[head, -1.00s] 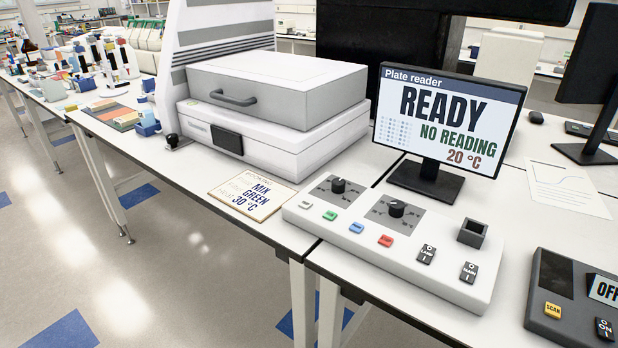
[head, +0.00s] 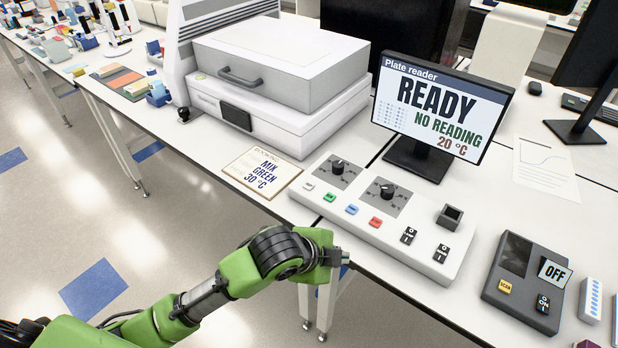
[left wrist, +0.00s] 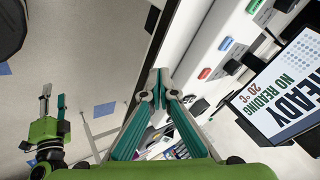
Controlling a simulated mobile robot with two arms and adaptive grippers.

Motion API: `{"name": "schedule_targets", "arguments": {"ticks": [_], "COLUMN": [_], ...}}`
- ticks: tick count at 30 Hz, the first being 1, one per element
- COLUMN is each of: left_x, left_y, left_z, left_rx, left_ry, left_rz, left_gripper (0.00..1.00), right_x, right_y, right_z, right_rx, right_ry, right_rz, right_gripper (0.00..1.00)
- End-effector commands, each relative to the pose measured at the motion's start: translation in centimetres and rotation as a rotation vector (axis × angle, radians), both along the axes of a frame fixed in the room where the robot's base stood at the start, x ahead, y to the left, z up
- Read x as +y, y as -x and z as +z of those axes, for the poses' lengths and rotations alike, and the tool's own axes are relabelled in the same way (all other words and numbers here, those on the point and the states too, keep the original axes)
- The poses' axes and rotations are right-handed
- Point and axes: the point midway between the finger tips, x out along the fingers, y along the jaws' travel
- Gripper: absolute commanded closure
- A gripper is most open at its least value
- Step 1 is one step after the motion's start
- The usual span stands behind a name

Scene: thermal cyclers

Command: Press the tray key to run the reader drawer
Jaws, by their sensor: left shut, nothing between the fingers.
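The plate reader's white control panel (head: 330,208) lies on the bench with small white (head: 309,185), green (head: 330,196), blue (head: 351,209) and red (head: 375,222) keys along its front. Their lettering is too small to read, so I cannot tell which is the tray key. My left gripper (head: 338,257) is in front of the panel near the bench edge, apart from the keys. In the left wrist view its fingertips (left wrist: 160,80) meet, empty. The reader's drawer (head: 278,75) with a grey handle looks closed. My right gripper (left wrist: 52,102) shows open in the left wrist view.
The monitor (head: 440,112) reads READY, NO READING, 20 °C. A booking card (head: 262,172) lies left of the panel. Two black rockers (head: 408,236) and a dark socket (head: 449,216) are at the panel's right. A grey scanner box (head: 525,283) reading OFF stands further right.

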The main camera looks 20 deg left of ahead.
Motion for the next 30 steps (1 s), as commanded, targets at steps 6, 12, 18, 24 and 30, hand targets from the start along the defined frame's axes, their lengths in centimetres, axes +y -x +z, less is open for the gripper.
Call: {"name": "schedule_targets", "arguments": {"ticks": [6,12,18,24,30], "left_x": [0.5,2.9,7.2,11.5,13.7], "left_y": [-5.1,-9.9,-14.7,-18.3,-19.7], "left_z": [2.1,4.1,6.9,9.8,11.3], "left_rx": [-0.143,-0.249,-0.328,-0.370,-0.385], "left_ry": [-0.207,-0.408,-0.608,-0.758,-0.823], "left_rz": [-0.252,-0.434,-0.562,-0.631,-0.657], "left_gripper": [1.00,1.00,1.00,1.00,1.00], "right_x": [-0.5,-1.1,-2.0,-2.8,-3.1], "right_y": [3.7,7.7,12.3,16.2,18.0], "right_z": [-6.4,-11.3,-15.1,-17.1,-17.8], "right_rx": [0.042,0.070,0.096,0.114,0.122], "right_ry": [0.005,0.009,0.013,0.017,0.018], "right_rz": [0.006,0.013,0.019,0.024,0.027], "right_gripper": [0.60,0.60,0.60,0.60,0.60]}}
